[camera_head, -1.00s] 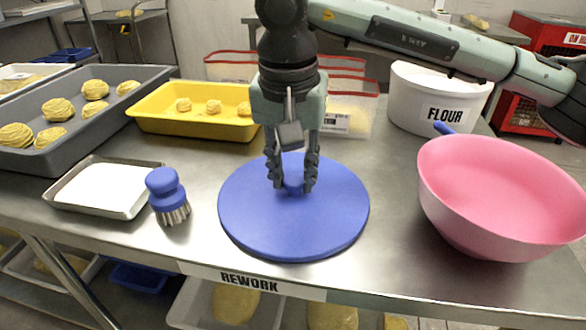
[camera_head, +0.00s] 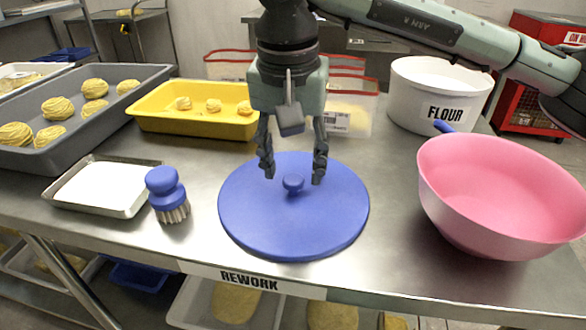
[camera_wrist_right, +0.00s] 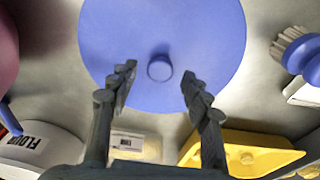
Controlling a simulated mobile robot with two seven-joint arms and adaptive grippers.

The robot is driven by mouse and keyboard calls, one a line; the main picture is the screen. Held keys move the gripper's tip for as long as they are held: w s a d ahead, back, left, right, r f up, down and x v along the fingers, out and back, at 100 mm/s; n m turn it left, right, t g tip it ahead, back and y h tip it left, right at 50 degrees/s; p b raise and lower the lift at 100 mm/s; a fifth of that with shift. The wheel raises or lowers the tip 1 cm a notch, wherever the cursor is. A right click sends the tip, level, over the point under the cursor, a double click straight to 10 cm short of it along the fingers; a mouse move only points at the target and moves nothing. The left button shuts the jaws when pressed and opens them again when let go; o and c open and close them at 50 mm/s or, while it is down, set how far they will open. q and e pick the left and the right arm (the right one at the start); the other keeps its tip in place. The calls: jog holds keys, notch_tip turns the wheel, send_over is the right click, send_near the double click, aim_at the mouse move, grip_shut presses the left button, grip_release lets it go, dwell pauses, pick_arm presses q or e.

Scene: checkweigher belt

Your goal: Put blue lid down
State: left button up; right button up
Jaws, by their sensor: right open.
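The blue lid (camera_head: 292,222) is a round disc with a small knob in its middle, lying flat on the steel table. It also shows in the right wrist view (camera_wrist_right: 205,45), with the knob seen end-on. My right gripper (camera_head: 293,176) is open and empty, its fingers spread on either side of the knob and apart from it. In the right wrist view the open fingers (camera_wrist_right: 157,82) have the knob between and just beyond their tips. My left gripper is not in view.
A pink bowl (camera_head: 500,190) and a white FLOUR tub (camera_head: 415,105) stand at the right. A blue brush (camera_head: 166,190), a small metal tray (camera_head: 68,205) and a yellow tray (camera_head: 170,122) lie left of the lid.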

aim_at(290, 202)
notch_tip(290, 202, up, 2)
jog(key=shift+s+a+r, duration=0.1)
jog(key=shift+s, duration=0.05)
pick_arm(q)
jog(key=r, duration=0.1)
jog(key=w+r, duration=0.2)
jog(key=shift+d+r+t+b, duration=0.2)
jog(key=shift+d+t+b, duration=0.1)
jog(key=shift+b, duration=0.05)
pick_arm(e)
notch_tip(290, 202, up, 8)
jog(key=s, duration=0.1)
jog(key=shift+s, duration=0.15)
jog(key=shift+a, duration=0.1)
